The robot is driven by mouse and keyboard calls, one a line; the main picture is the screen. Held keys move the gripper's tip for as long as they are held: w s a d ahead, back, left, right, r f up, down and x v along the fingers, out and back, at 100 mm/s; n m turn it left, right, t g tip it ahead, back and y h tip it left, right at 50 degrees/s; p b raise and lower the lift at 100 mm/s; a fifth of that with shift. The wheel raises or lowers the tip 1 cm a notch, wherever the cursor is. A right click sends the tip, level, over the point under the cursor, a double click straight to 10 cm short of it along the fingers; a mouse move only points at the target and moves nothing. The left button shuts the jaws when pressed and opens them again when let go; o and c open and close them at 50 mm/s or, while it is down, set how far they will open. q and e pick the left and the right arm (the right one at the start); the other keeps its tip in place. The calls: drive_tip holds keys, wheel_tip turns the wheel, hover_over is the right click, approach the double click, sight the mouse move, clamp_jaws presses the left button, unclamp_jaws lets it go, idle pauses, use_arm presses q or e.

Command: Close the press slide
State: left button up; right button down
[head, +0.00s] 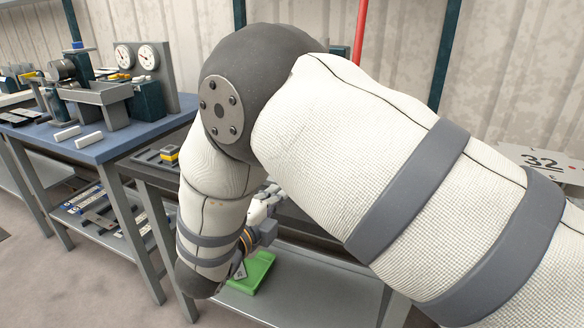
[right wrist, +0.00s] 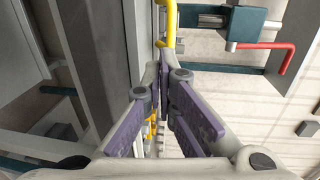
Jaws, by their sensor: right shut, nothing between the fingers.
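My right arm fills the middle of the head view and hides most of the machine behind it. My right gripper (head: 264,204) shows partly below the elbow, in front of the dark bench. In the right wrist view the right gripper (right wrist: 163,80) has its purple-padded fingers drawn together, with nothing held. A yellow bar (right wrist: 171,25) shows just beyond the fingertips; I cannot tell whether they touch it. A grey upright part (right wrist: 110,55) stands close left of the fingers. I cannot tell for sure which part is the press slide. My left gripper is not in view.
A blue-topped table (head: 95,150) with a small machine and two gauges stands at the left. A green tray (head: 255,270) lies on the lower shelf. A red handle (right wrist: 285,50) on a teal block (right wrist: 248,22) is right of the fingers.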

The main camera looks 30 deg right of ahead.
drive_tip(key=x, duration=0.2)
drive_tip(key=f+b+x, duration=0.1)
drive_tip(key=x, duration=0.2)
drive_tip(key=b+x, duration=0.1)
drive_tip(key=x, duration=0.2)
drive_tip(key=shift+w+d+f, duration=0.1)
drive_tip(key=shift+f, duration=0.1)
drive_tip(key=w+d, duration=0.1)
drive_tip(key=w+d+r+b, duration=0.1)
drive_tip(key=w+d, duration=0.1)
drive_tip(key=shift+w+d+r, duration=0.1)
drive_tip(key=shift+d+r, duration=0.1)
drive_tip(key=shift+d, duration=0.15)
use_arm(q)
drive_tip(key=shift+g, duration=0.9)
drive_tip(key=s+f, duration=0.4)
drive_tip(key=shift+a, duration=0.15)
use_arm(e)
drive_tip(key=shift+w+d+r, duration=0.15)
drive_tip(key=shift+r, duration=0.05)
drive_tip(key=shift+x, duration=1.5)
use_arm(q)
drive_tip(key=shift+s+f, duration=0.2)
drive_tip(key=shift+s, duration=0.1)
use_arm(e)
drive_tip(key=shift+r, duration=0.15)
